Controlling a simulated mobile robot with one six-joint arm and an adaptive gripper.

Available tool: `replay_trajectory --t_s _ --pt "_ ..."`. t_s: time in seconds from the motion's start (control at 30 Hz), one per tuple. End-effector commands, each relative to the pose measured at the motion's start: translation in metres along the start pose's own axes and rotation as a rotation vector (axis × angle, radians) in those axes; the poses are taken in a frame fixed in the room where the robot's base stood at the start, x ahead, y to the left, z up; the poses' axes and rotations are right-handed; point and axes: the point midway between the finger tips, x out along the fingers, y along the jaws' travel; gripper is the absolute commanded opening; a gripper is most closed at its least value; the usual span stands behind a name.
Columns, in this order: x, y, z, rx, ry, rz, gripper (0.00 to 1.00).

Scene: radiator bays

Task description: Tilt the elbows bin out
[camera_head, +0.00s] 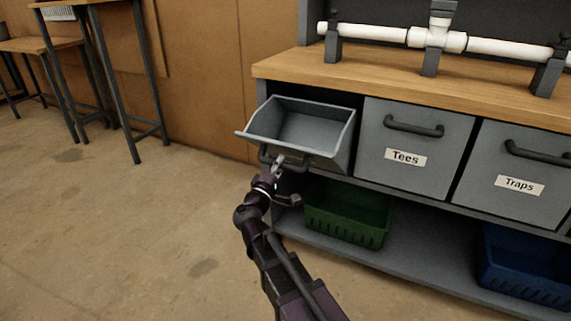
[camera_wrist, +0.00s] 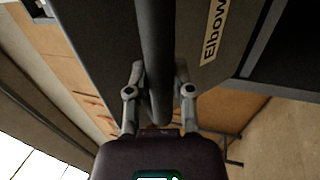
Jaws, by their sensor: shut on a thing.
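The elbows bin (camera_head: 303,130) is a grey bin at the left end of the bench. It is tilted out, its open top showing and its inside looking empty. In the wrist view its front (camera_wrist: 190,50) fills the top, with part of a label reading "Elbow" (camera_wrist: 214,30). My gripper (camera_head: 280,165) is at the bin's front, below its rim. In the wrist view my gripper (camera_wrist: 158,95) has a finger on each side of the bin's dark bar handle (camera_wrist: 155,55), shut on it. My gripper hides part of the handle in the head view.
Closed bins labelled Tees (camera_head: 415,140) and Traps (camera_head: 525,175) sit to the right. A green crate (camera_head: 348,225) and a blue crate (camera_head: 525,270) stand on the lower shelf. White pipe (camera_head: 490,48) is held above the wooden benchtop (camera_head: 400,88).

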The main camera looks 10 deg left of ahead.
Motion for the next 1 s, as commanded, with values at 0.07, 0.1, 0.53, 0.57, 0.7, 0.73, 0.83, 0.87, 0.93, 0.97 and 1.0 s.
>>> replay_trajectory --t_s 0.07,0.1,0.53,0.57,0.7,0.73,0.83,0.87,0.93,0.97,1.0 --pt "-0.004 -0.0022 -0.0006 0.0 0.004 0.001 0.0" --pt "-0.0048 -0.0025 -0.0008 0.0 0.004 0.0 0.0" --pt "-0.0073 -0.0034 -0.0018 0.003 0.008 -0.004 0.33" --pt "-0.0073 -0.0035 -0.0018 0.004 0.008 -0.004 0.42" --pt "-0.0066 -0.0033 -0.0019 0.002 0.008 -0.003 0.65" --pt "-0.0065 -0.0032 -0.0019 0.002 0.007 -0.002 0.65" --pt "-0.006 -0.0029 -0.0021 0.001 0.007 -0.001 0.65" --pt "-0.0059 -0.0028 -0.002 0.001 0.007 -0.001 0.65" --pt "-0.0057 -0.0027 -0.0021 0.0 0.007 0.0 0.65" --pt "-0.0056 -0.0026 -0.0022 0.0 0.007 0.0 0.65" --pt "-0.0055 -0.0026 -0.0022 0.0 0.006 0.0 0.65"
